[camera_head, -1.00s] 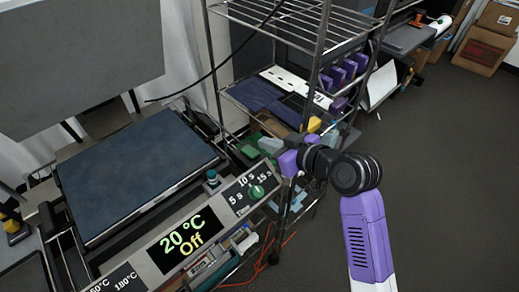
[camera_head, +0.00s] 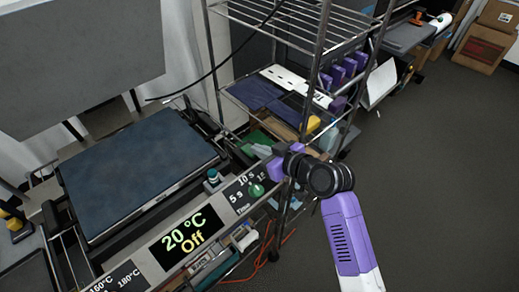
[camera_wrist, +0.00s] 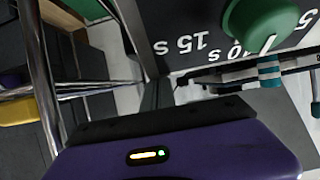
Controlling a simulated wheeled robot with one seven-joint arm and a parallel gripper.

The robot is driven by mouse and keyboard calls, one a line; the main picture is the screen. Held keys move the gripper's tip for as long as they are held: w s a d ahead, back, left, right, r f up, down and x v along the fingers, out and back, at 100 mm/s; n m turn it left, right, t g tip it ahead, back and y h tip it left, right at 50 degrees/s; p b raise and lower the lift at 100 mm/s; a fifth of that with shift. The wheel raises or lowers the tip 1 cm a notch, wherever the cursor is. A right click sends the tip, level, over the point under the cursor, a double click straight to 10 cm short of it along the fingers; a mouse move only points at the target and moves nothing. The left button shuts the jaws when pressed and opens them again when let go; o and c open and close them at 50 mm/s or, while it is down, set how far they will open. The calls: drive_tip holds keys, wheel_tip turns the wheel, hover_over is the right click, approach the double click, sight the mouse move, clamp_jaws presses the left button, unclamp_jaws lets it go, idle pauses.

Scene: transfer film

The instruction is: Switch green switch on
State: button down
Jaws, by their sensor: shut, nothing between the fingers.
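A round green knob (camera_head: 256,190) sits on the grey control panel (camera_head: 150,240), beside the "5 s, 10 s, 15 s" marks; it also shows at the top right of the wrist view (camera_wrist: 262,22). A small teal-topped part (camera_head: 212,176) stands behind the panel, beside the dark press plate (camera_head: 135,170). I cannot tell for sure which is the green switch. The display (camera_head: 184,236) reads "20 °C" and "Off". My gripper (camera_head: 263,151) is shut and empty, just above and right of the knob, apart from it. Its purple body fills the bottom of the wrist view.
A wire shelf rack (camera_head: 312,60) with purple items and boxes stands close behind my gripper. An orange cable (camera_head: 262,258) lies on the floor below the panel. The grey floor (camera_head: 440,170) to the right is open.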

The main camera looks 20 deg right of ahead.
drive_tip(key=shift+s+f+b, duration=0.3)
drive_tip(key=shift+f+b, duration=0.2)
drive_tip(key=shift+f, duration=0.25)
drive_tip(key=shift+s+d+f, duration=0.15)
drive_tip(key=shift+f, duration=0.25)
drive_tip(key=shift+r, duration=0.15)
drive_tip(key=shift+r+p, duration=0.55)
drive_tip(key=shift+r, duration=0.2)
drive_tip(key=shift+r, duration=0.1)
